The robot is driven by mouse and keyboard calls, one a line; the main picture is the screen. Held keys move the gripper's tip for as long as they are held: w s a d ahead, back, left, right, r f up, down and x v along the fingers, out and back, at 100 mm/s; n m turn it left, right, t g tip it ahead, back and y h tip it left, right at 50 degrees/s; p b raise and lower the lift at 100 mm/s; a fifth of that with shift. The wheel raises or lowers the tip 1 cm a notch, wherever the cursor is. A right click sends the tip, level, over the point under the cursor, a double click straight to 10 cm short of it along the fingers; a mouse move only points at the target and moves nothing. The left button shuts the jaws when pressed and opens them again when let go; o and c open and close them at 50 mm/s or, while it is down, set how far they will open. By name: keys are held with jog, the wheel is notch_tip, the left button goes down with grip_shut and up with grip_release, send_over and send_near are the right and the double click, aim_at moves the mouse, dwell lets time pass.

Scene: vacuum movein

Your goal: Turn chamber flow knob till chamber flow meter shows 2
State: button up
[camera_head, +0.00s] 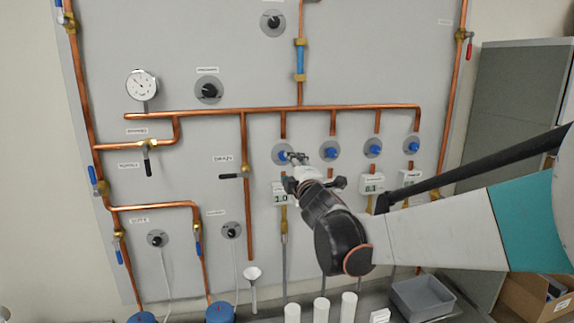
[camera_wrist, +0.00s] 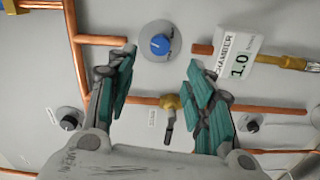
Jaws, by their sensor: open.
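The chamber flow knob (camera_wrist: 160,45) is a blue knob on a round grey plate. In the head view it is the leftmost of several blue knobs in a row, and this knob (camera_head: 282,155) is partly covered by my gripper (camera_head: 297,158). The chamber flow meter (camera_wrist: 236,62) is a white box labelled CHAMBER that reads 1.0. In the head view the meter (camera_head: 279,194) sits just below the knob. In the wrist view my gripper (camera_wrist: 162,60) is open, with the knob framed between its fingertips. I cannot tell whether the fingers touch it.
Another blue knob (camera_head: 329,151) and its meter stand close to the right. Copper pipes (camera_head: 250,109) run across the grey panel. A black-handled valve (camera_head: 235,176) is to the left. White cylinders (camera_head: 321,309) and a grey bin (camera_head: 421,297) stand on the bench below.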

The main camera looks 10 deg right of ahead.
jog(key=shift+s, duration=1.2)
jog(key=s+d+f+m+g+h+b, duration=0.1)
jog(key=s+d+f+m+g+b, duration=0.15)
jog(key=s+f+m+b, duration=0.4)
jog(key=s+d+f+m+g+h+b, duration=0.2)
jog(key=s+f+m+g+b, duration=0.15)
jog(key=s+f, duration=0.6)
jog(key=s+a+f+m+g+y+b, duration=0.1)
jog(key=s+a+f+m+g+b, duration=0.1)
jog(key=s+f, duration=0.7)
jog(key=s+a+f+m+g+y+b, duration=0.2)
jog(key=s+f+m+g+b, duration=0.1)
jog(key=s+f, duration=0.5)
jog(key=shift+s+a+f+m+b, duration=0.15)
jog(key=shift+s+f+m+b, duration=0.35)
jog(key=shift+s+m, duration=0.45)
jog(key=shift+r, duration=0.15)
